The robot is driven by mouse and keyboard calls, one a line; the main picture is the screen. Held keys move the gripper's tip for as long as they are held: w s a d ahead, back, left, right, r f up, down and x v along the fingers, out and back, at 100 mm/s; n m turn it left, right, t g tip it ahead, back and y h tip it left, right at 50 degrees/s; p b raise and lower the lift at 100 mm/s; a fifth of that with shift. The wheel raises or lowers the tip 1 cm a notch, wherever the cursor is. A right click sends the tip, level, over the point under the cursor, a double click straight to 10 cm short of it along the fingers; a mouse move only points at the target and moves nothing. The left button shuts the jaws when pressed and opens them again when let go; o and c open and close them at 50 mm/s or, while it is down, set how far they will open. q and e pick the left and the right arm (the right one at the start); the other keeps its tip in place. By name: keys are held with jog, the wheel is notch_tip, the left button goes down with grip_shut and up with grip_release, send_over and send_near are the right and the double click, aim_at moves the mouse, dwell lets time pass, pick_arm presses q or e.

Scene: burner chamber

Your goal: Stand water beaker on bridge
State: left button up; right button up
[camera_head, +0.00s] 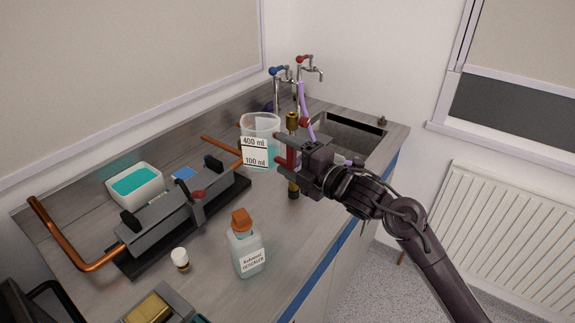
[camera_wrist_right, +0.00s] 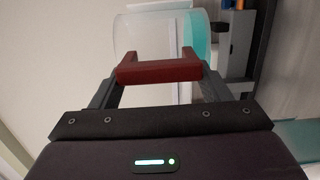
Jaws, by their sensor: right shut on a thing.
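The water beaker (camera_head: 261,126) is a clear vessel with "400 ml" and "100 ml" labels and teal liquid low inside. It looks upright beyond the copper-piped rig. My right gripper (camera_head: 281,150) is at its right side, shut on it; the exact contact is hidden. In the right wrist view, the beaker (camera_wrist_right: 197,35) appears sideways behind the red part between my fingers (camera_wrist_right: 160,70). Whether its base is off the counter is unclear. A long dark grey rig (camera_head: 165,222) with copper pipes stands on the counter; I cannot tell which part is the bridge. My left gripper is out of view.
A white tub of teal liquid (camera_head: 135,181) stands behind the rig. A descaler bottle (camera_head: 246,247) and small vial (camera_head: 180,260) stand in front. A brass-ended column (camera_head: 293,120) is close by my right gripper. The sink (camera_head: 350,130) and taps (camera_head: 311,66) lie beyond.

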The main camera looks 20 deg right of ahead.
jog(key=shift+s+a, duration=0.2)
jog(key=shift+s, duration=0.05)
jog(key=s+d+f+m+t+h, duration=0.1)
jog(key=s+f+m+h, duration=0.2)
jog(key=s+f, duration=0.3)
jog(key=s+d+f+m+t+h, duration=0.1)
jog(key=s+f+m+h, duration=0.2)
jog(key=s, duration=1.2)
notch_tip(320, 180, down, 3)
jog(key=h, duration=0.3)
jog(key=shift+s+d+f+t, duration=0.2)
jog(key=shift+s+d+t, duration=0.05)
jog(key=shift+d+t, duration=0.1)
